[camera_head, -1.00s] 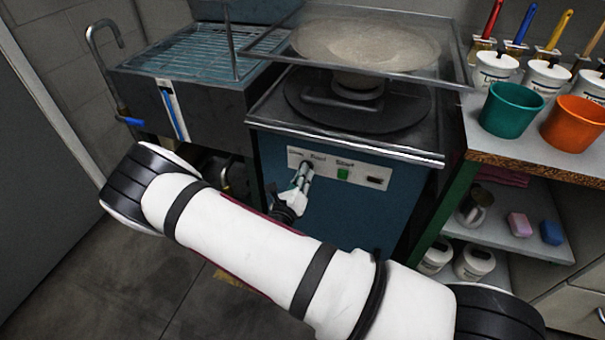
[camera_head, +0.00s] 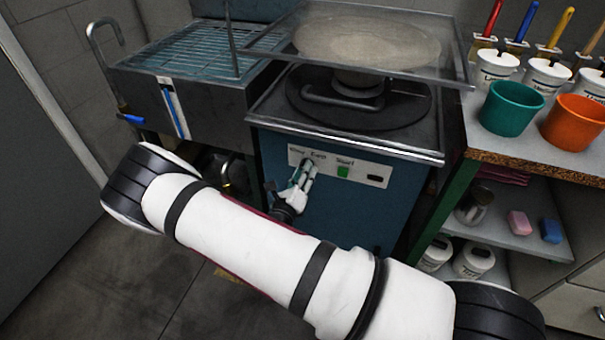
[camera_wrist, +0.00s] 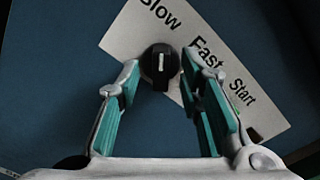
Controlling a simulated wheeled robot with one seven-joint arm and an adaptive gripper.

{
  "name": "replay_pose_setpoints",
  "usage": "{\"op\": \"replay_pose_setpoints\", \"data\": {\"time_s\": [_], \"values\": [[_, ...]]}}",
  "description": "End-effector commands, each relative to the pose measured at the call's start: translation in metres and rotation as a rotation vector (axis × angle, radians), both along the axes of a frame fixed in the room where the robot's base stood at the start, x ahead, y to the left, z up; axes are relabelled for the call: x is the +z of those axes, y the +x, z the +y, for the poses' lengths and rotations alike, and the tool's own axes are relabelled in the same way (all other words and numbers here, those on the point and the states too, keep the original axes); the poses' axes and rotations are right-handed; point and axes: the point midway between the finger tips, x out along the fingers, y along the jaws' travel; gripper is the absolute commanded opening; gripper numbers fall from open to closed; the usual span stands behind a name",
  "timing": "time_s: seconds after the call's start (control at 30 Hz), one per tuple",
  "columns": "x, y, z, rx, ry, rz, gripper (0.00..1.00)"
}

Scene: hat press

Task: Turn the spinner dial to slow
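The spinner dial (camera_wrist: 160,65) is a round black knob with a white pointer mark, in the upper middle of the wrist view. It sits on a white label plate (camera_wrist: 200,30) printed "Slow", "Fast" and "Start". The pointer lies nearly upright in that view, between the words "Slow" and "Fast". My gripper (camera_wrist: 160,80) is open, with one teal-padded finger on each side of the dial and gaps to both. I cannot tell how deep the fingertips reach. In the head view, my gripper (camera_head: 303,172) is at the panel and hides the dial.
The panel is on the front of a blue machine (camera_head: 330,210) with a green start button (camera_head: 343,171) right of the gripper. A black turntable plate is on top. A shelf (camera_head: 530,150) with green and orange cups stands to the right.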

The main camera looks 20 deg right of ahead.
Motion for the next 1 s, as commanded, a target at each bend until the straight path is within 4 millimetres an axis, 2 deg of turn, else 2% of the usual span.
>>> {"op": "replay_pose_setpoints", "data": {"time_s": [0.23, 0.7, 1.0], "values": [[0.000, -0.008, 0.008, 0.002, 0.000, -0.001, 0.33], [0.000, -0.079, 0.059, 0.003, 0.001, 0.001, 0.33], [0.000, -0.097, 0.071, 0.000, -0.001, 0.001, 0.33]]}}
